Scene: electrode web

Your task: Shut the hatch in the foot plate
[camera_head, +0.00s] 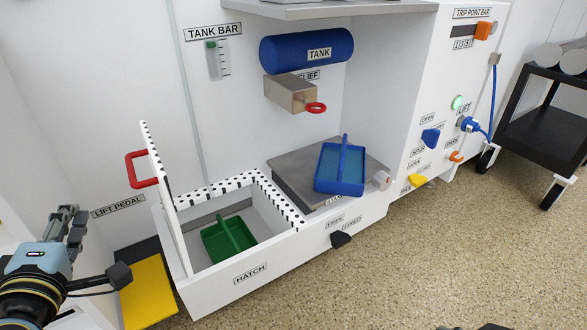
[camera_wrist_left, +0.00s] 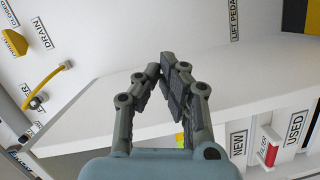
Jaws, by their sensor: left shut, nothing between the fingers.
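The hatch lid (camera_head: 161,190) is a white panel with a black-dotted edge, standing upright at the left side of its opening. A red handle (camera_head: 131,170) sticks out from its left face. The opening in the foot plate (camera_head: 235,278), labelled HATCH, has a dotted rim and is uncovered. My left gripper (camera_head: 72,215) is left of and apart from the lid and handle, pointing up. Its fingers also show in the left wrist view (camera_wrist_left: 162,72), shut and empty.
A blue tray (camera_head: 341,168) rests on a grey plate right of the opening. A yellow pedal (camera_head: 147,291) lies between my left arm and the foot plate. A black knob (camera_head: 341,239) projects at the front.

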